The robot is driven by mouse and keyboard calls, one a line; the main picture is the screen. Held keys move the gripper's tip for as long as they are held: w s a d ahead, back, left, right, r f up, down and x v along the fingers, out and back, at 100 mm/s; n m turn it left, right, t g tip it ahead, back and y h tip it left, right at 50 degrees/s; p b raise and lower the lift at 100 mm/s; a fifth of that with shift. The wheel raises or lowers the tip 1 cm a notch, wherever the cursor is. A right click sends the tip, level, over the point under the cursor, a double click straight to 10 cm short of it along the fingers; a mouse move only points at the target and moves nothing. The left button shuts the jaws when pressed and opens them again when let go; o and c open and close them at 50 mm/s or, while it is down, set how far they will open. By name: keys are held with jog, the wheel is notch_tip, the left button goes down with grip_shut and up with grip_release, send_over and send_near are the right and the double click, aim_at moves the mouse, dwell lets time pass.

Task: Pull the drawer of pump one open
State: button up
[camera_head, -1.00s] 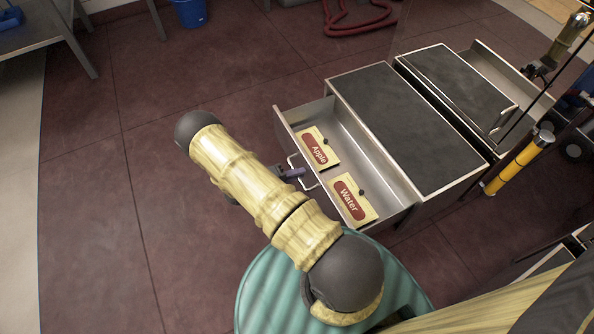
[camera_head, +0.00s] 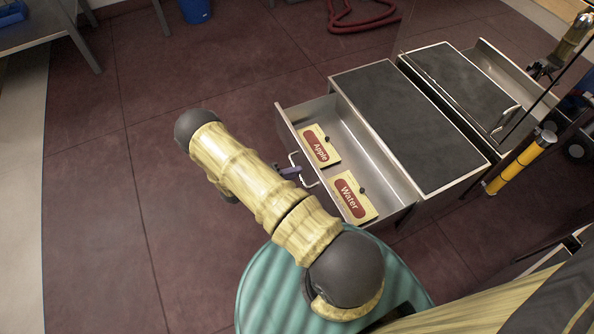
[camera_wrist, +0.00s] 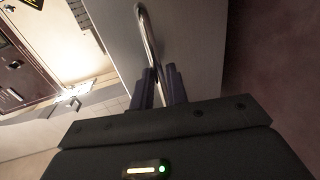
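The drawer (camera_head: 390,157) is pulled out toward the left of its dark-topped cabinet (camera_head: 408,115). A card reading Apple (camera_head: 320,148) and one reading Water (camera_head: 352,197) are in it. Its metal bar handle (camera_head: 307,176) is on the outer front; it also shows in the wrist view (camera_wrist: 147,35). My gripper (camera_wrist: 161,75) is at this handle, with the bar passing between its dark fingers. The fingers look closed on the bar, with little gap. In the camera_head view only a purplish finger part (camera_head: 289,171) shows at the handle; my arm hides most of the gripper.
A second dark-topped cabinet (camera_head: 462,85) stands beside the first at right. A yellow cylinder (camera_head: 518,167) is at its right end. A red hose (camera_head: 362,18) and blue bucket (camera_head: 195,10) are at the back. The floor (camera_head: 90,200) left of the drawer is clear.

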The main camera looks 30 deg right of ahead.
jog(key=a+r+p, duration=0.3)
jog(key=a+p, duration=0.1)
jog(key=a, duration=1.1)
jog(key=shift+w+a+p, duration=0.25)
jog(key=shift+w+p, duration=0.1)
jog(key=shift+p, duration=0.05)
jog(key=shift+w+r, duration=0.1)
